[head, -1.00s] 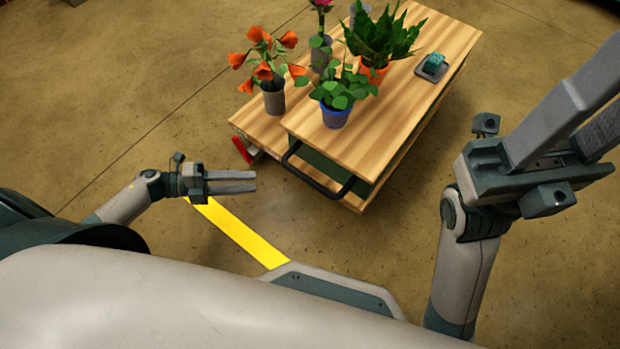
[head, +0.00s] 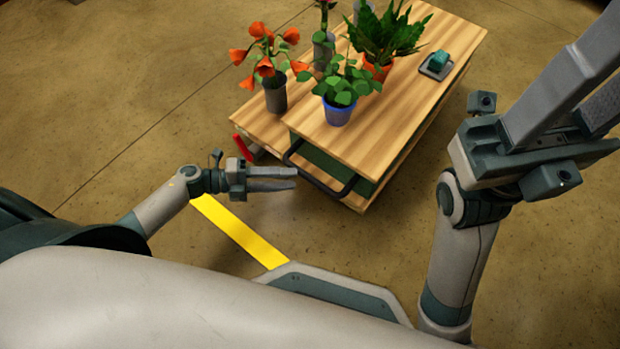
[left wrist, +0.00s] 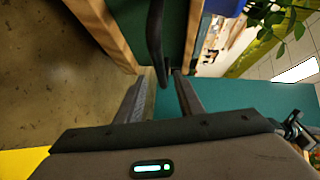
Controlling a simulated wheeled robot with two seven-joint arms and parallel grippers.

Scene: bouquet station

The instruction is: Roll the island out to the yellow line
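The island (head: 400,135) is a wooden-topped cart with a lower wooden ledge and a green body. Its dark bar handle (head: 318,183) is on the near end, and the handle also shows in the left wrist view (left wrist: 156,40). My left gripper (head: 294,179) is open beside the handle's left part; in the wrist view the bar's end lies near the gap between the fingertips, and contact cannot be told. The yellow line (head: 240,233) lies on the floor between the island and my base. My right gripper (head: 608,75) is raised at the right, fingers apart, tips partly cut off.
Several potted plants and vases stand on the island, including a blue pot (head: 338,113) and a grey vase with orange flowers (head: 276,95). A teal item on a grey tray (head: 437,66) sits behind. A red lever (head: 240,146) shows at the near left corner. The floor around is clear.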

